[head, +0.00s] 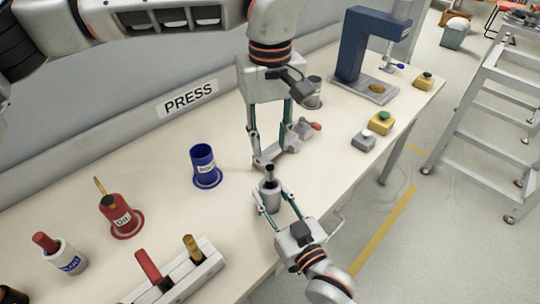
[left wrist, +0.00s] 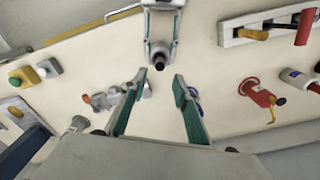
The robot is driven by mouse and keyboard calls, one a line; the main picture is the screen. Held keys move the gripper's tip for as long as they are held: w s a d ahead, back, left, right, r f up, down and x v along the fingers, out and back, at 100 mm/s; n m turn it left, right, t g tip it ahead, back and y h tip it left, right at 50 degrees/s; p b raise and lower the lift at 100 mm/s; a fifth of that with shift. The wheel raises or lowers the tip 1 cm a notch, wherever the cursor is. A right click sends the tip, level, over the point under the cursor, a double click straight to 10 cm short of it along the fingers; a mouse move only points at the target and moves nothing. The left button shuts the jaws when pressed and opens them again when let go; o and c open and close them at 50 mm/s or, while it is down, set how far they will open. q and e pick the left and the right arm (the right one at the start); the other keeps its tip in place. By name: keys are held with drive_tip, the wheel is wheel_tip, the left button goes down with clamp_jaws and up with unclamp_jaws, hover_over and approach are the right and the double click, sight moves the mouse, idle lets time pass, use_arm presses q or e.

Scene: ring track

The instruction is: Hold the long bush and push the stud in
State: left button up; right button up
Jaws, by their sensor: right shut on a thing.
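My right gripper (head: 270,199) is shut on the long bush (head: 270,190), a grey upright cylinder near the front edge of the bench. The stud (head: 269,173), a dark pin with a wider head, stands upright at the top of the bush. How deep it sits cannot be told. In the left wrist view the stud (left wrist: 159,62) shows end-on, between the fingers of my right gripper. My left gripper (head: 275,156) is open and empty, its fingers pointing down just behind and above the stud. In the left wrist view my left gripper's fingers (left wrist: 160,78) are well apart.
A blue cup (head: 205,165), a red oil can (head: 120,216) and a tool rack (head: 205,266) stand to the left. A red-handled tool (head: 304,129) lies behind my left gripper. A blue press (head: 352,50) and button boxes (head: 364,141) stand at the right.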

use_arm(q)
wheel_tip(320, 180, up, 6)
drive_tip(key=shift+f, duration=0.1)
idle(0.4)
use_arm(e)
drive_tip(key=o, duration=1)
drive_tip(key=shift+c, duration=0.2)
